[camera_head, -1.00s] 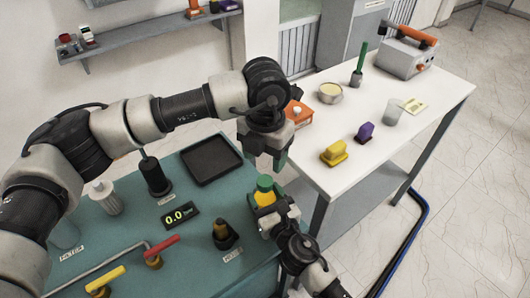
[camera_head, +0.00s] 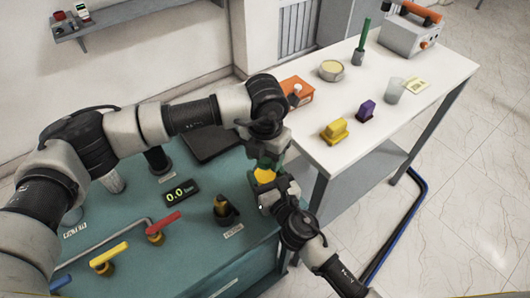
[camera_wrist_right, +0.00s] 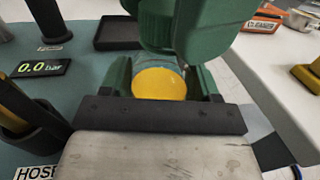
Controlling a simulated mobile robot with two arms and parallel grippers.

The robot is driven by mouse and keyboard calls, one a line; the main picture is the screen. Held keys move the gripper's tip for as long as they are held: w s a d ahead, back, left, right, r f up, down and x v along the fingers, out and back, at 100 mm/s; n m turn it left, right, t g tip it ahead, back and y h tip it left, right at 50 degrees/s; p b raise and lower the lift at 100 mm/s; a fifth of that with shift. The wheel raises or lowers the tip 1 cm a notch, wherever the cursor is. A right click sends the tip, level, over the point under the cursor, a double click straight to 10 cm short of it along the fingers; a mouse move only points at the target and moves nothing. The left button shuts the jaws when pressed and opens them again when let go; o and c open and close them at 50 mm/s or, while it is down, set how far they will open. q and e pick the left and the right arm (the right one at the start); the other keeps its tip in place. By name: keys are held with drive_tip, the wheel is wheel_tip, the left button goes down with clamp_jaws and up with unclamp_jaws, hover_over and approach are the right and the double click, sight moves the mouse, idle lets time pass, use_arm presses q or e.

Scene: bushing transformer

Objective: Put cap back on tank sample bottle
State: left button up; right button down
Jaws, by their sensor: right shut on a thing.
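The tank sample bottle (camera_head: 265,175), with yellow contents, is held in my right gripper (camera_head: 276,190) beyond the teal bench's right edge. In the right wrist view its yellow part (camera_wrist_right: 159,83) sits between my two green right fingers. My left gripper (camera_head: 268,158) points down directly above the bottle, very close to it. In the right wrist view the green fingers of my left gripper (camera_wrist_right: 180,35) cover the bottle's top. I cannot make out the cap, nor whether the left fingers hold it or touch the bottle.
The teal bench (camera_head: 150,230) carries a black tray (camera_head: 212,143), a pressure display (camera_head: 182,192), valve handles and a hose holder (camera_head: 224,212). The white table (camera_head: 400,120) on the right holds an orange cleaner box (camera_head: 296,91), a yellow block (camera_head: 334,132) and a purple block (camera_head: 366,110).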

use_arm(q)
drive_tip(key=c, duration=0.8)
drive_tip(key=o, duration=1.1)
drive_tip(key=shift+r, duration=0.1)
wheel_tip(320, 180, up, 12)
drive_tip(key=shift+f, duration=0.1)
use_arm(e)
drive_tip(key=shift+c, duration=0.8)
unclamp_jaws()
